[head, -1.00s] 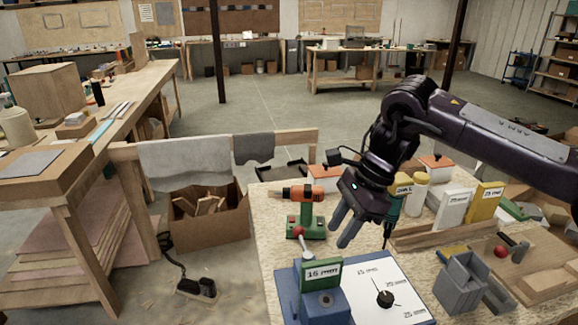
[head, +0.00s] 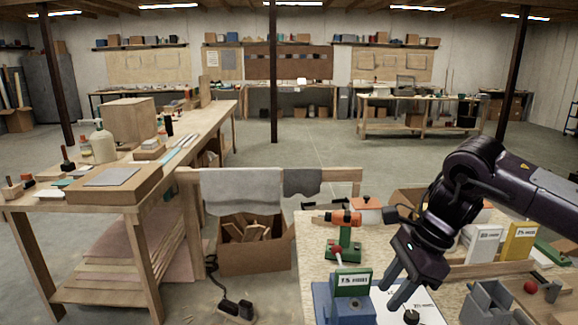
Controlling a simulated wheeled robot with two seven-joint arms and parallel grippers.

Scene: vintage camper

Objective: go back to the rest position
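My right gripper (head: 396,288) hangs above the worktable, with its fingers pointing down and a gap between them. It looks empty and open. In the picture it lies over the white dial sheet (head: 432,313), just right of the green label block (head: 352,283) on its blue stand (head: 345,312). I cannot tell how high it is above the sheet. My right arm comes in from the right edge and hides part of the table behind it. My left gripper and arm are not in view.
White (head: 483,243) and yellow boxes (head: 519,241) and a grey divided holder (head: 490,302) stand to the right. A long wooden bench (head: 215,120) is at left. Open floor lies beyond.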

